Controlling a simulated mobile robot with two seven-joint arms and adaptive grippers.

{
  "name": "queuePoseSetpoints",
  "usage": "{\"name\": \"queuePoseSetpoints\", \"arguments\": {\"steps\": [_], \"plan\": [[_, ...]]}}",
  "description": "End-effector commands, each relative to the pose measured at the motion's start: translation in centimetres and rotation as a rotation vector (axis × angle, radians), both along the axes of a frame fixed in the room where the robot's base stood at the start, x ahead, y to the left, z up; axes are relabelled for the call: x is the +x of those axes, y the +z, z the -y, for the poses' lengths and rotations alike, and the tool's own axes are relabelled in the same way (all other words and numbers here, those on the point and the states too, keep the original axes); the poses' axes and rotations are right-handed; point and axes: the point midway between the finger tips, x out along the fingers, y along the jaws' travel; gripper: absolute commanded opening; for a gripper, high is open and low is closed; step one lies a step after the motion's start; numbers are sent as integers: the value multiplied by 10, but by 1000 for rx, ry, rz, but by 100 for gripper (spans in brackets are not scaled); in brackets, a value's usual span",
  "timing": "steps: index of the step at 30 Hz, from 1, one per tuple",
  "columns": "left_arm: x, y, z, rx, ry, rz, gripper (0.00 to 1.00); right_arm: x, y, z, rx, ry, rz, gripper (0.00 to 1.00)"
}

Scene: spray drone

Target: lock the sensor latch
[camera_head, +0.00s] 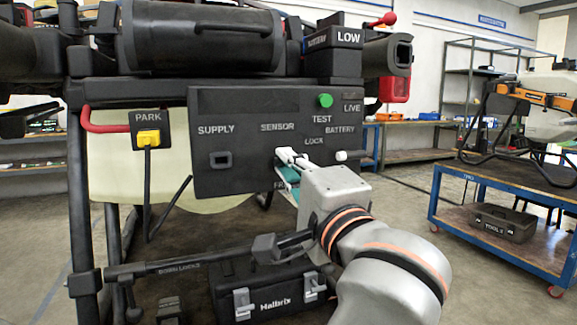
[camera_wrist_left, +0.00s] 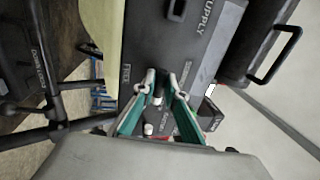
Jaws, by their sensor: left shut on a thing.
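The dark control panel (camera_head: 235,172) carries the labels SUPPLY, SENSOR, TEST, BATTERY, LOCK and FREE. My left gripper (camera_head: 288,157) reaches its front from the lower right, with its pale fingertips below the SENSOR label. A pale knob (camera_head: 341,156) sits apart, right of the fingertips. My right gripper is not in view.
A green button (camera_head: 326,100) is above TEST. A black Halbrix case (camera_head: 268,295) lies beneath. A blue cart (camera_head: 510,232) stands right, with open floor between.

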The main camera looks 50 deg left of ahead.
Motion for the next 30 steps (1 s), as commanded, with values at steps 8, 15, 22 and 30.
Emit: {"name": "queuePoseSetpoints", "arguments": {"steps": [8,15,22,30], "plan": [[1,-2,0,-2,-1,-2,29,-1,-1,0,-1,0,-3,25],[0,-1,2,-1,-1,-2,29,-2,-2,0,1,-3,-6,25],[-10,-7,27,-3,-6,-3,29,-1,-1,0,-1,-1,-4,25],[-30,-18,77,-2,-4,-5,29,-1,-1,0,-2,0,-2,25]]}}
